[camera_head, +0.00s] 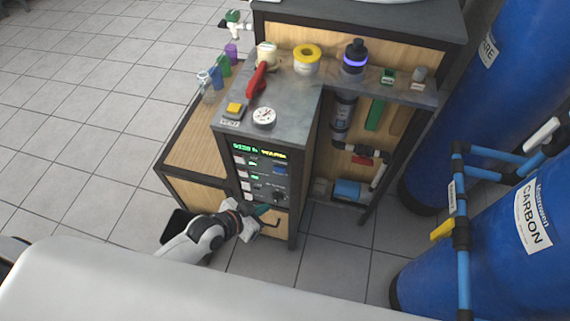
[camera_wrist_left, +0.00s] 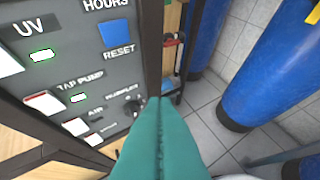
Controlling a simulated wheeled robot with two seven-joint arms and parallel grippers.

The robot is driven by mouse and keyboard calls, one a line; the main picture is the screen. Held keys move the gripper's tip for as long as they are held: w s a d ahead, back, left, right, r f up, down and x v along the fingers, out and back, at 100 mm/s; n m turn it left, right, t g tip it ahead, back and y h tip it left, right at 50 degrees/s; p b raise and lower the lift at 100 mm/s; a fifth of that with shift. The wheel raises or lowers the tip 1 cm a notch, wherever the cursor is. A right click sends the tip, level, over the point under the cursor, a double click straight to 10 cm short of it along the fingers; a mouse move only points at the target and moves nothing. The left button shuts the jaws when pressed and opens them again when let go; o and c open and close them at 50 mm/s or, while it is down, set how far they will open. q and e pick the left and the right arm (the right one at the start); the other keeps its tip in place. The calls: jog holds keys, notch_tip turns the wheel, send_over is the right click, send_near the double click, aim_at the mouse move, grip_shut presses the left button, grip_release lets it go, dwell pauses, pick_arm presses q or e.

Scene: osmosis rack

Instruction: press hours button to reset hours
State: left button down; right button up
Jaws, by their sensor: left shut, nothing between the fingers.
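The hours button is a blue square (camera_wrist_left: 116,33) in the upper part of the left wrist view, between the words HOURS and RESET. In the head view it is a small blue patch (camera_head: 280,170) at the right of the dark control panel (camera_head: 245,161). My right gripper is not in view.
White switches for UV (camera_wrist_left: 8,63) and TAP PUMP (camera_wrist_left: 42,102) sit left of the button, with a dark knob (camera_wrist_left: 132,104) below. Blue CARBON tank (camera_head: 500,240) and pipes stand at the right. Tiled floor is open at left.

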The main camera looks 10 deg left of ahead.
pick_arm(q)
jog(key=shift+d+r, duration=0.2)
jog(key=shift+r, duration=0.25)
jog(key=b, duration=0.4)
send_near(285, 174)
jog(key=shift+a+f+x, duration=0.15)
jog(key=shift+f+x, duration=0.05)
jog(key=shift+x, duration=1)
jog(key=shift+a+f+x, duration=0.1)
jog(key=shift+f+x, duration=0.15)
jog(key=shift+x, duration=0.95)
jog(key=shift+s, duration=0.1)
jog(key=shift+w, duration=0.3)
